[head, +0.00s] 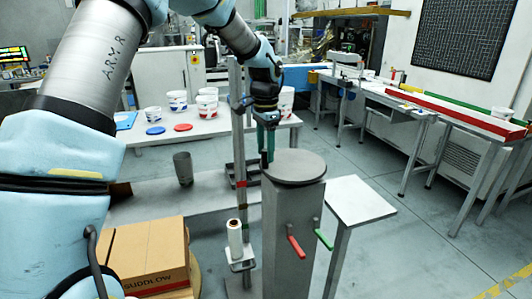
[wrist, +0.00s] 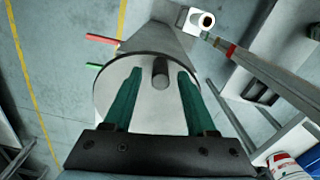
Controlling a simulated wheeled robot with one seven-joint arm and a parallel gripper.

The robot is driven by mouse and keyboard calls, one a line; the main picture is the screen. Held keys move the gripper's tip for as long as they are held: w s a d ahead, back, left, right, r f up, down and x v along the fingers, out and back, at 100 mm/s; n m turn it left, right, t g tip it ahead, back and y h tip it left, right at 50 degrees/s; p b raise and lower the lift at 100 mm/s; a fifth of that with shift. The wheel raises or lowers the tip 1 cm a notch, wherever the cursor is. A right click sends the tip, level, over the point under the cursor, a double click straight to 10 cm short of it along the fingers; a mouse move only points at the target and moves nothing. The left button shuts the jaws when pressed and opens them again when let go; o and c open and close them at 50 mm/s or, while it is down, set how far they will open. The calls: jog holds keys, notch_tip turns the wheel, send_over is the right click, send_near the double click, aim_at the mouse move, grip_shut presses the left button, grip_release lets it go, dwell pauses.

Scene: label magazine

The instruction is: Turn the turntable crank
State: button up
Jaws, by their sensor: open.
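The turntable is a round grey disc (head: 300,167) on top of a tall grey pedestal (head: 288,232). In the wrist view the disc (wrist: 125,88) fills the middle. A short grey upright knob (wrist: 160,72) stands near its rim. My gripper (head: 268,156) points down at the disc's left edge in the head view. Its green fingers are open, one on either side of the knob in the wrist view, with gaps showing. Contact cannot be told. A red handle (head: 296,247) and a green handle (head: 324,239) stick out of the pedestal's side, below the disc.
A small square table (head: 358,200) stands right of the pedestal. A thin upright post (head: 238,150) with a white roll (head: 235,238) stands close on the left. A cardboard box (head: 148,255) is at lower left. A white bench (head: 215,127) with tubs lies behind. Floor at right is clear.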

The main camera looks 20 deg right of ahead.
jog(key=shift+f, duration=1.2)
grip_shut()
dwell(0.6)
